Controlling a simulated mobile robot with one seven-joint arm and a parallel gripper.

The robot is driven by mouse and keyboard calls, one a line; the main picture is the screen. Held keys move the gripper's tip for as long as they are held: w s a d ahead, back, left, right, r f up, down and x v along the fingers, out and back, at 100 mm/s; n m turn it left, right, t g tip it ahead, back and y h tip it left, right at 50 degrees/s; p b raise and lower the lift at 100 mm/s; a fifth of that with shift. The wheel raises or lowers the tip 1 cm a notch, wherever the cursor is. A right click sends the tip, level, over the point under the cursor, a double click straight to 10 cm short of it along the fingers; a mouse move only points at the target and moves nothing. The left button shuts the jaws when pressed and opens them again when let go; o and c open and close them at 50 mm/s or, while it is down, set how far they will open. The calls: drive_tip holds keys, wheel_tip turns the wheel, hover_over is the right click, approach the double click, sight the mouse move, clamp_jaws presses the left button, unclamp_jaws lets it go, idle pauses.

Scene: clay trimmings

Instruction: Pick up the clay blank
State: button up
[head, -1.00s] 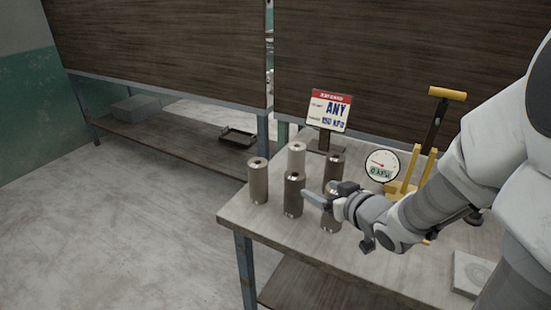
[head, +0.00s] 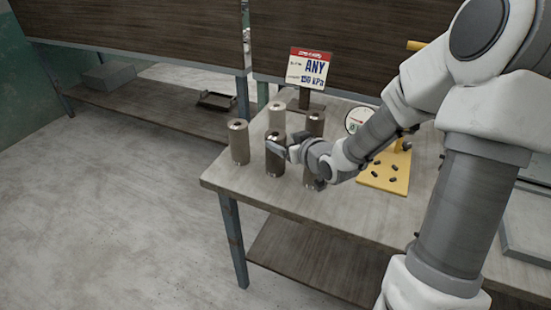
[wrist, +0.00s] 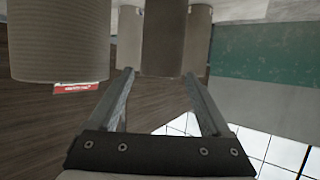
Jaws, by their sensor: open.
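Several clay blanks, upright cylinders with a small hole in the top, stand grouped on the table. A dark brown blank (head: 275,154) is at the front middle, with my gripper (head: 280,148) at its upper part. In the wrist view, which appears upside down, my gripper (wrist: 158,75) has its two fingers apart, one on each side of a dark blank (wrist: 170,40) in the centre. I cannot tell whether they touch it or how far they reach around it. Other blanks are a grey-brown one (head: 239,145), a pale one (head: 277,116) and a dark one (head: 315,124).
Another blank (head: 311,182) stands partly hidden below my wrist. A large blank (wrist: 60,40) is close beside one finger. A sign (head: 308,68) reading "ANY 150 kPa" stands behind. A yellow plate (head: 382,178) and a gauge (head: 355,120) are to the right. The table (head: 235,180) is bare at front left.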

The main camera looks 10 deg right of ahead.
sight(275, 139)
drive_tip(key=b+x, duration=0.1)
drive_tip(key=x, duration=0.1)
drive_tip(key=f+b+x, duration=0.1)
drive_tip(key=b+x, duration=0.1)
drive_tip(key=x, duration=0.1)
drive_tip(key=shift+s, duration=0.15)
drive_tip(key=shift+w+a, duration=0.15)
drive_tip(key=shift+w, duration=0.15)
drive_tip(key=shift+r, duration=0.15)
clamp_jaws()
